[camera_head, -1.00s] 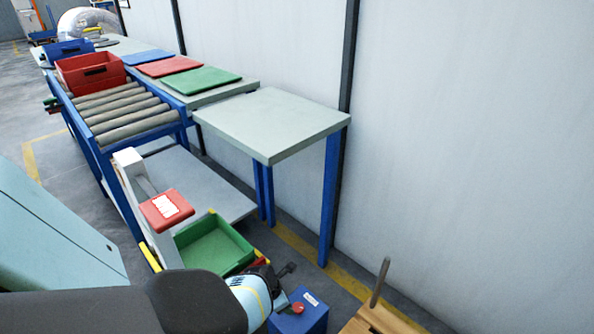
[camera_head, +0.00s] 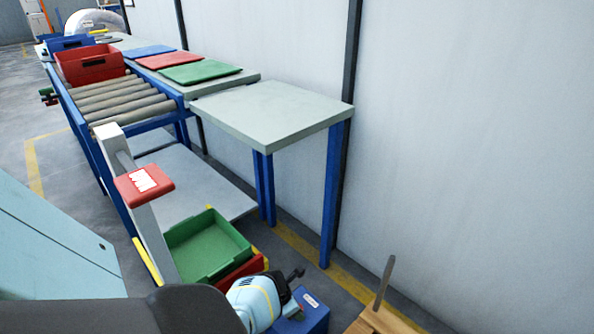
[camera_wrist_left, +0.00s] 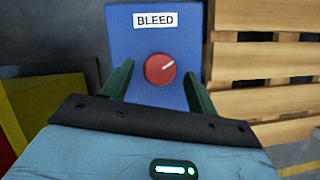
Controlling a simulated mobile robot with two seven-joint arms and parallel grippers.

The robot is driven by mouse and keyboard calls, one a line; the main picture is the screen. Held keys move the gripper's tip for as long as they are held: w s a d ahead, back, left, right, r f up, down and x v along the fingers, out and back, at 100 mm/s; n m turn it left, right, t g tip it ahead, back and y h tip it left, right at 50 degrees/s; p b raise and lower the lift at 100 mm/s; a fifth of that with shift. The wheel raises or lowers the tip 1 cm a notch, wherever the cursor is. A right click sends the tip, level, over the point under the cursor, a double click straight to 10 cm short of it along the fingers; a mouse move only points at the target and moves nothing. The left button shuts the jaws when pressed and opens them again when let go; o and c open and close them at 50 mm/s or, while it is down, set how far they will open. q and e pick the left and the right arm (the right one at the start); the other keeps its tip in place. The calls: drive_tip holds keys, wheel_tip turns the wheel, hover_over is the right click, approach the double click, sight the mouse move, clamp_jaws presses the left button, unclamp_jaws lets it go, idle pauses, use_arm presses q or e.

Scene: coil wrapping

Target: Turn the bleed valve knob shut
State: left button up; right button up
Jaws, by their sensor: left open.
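The bleed valve is a blue box (camera_head: 315,310) on the floor at the bottom of the head view. In the left wrist view its blue face (camera_wrist_left: 145,45) carries a white BLEED label (camera_wrist_left: 156,20). Below the label is a round red knob (camera_wrist_left: 160,69) with a white pointer line slanting up and right. In the wrist view the left gripper (camera_wrist_left: 159,86) is open, with one green finger on each side of the knob. I cannot tell whether the fingers touch it.
A wooden pallet (camera_wrist_left: 265,59) stands close on the right. A green bin (camera_head: 208,247) lies to the left, beside a white post with a red block (camera_head: 144,184). A grey-topped table (camera_head: 272,113) and a roller conveyor (camera_head: 122,100) stand behind.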

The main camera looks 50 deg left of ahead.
use_arm(q)
drive_tip(key=shift+w+f, duration=0.2)
drive_tip(key=shift+f, duration=0.2)
drive_tip(key=shift+c, duration=0.5)
drive_tip(key=c, duration=0.9)
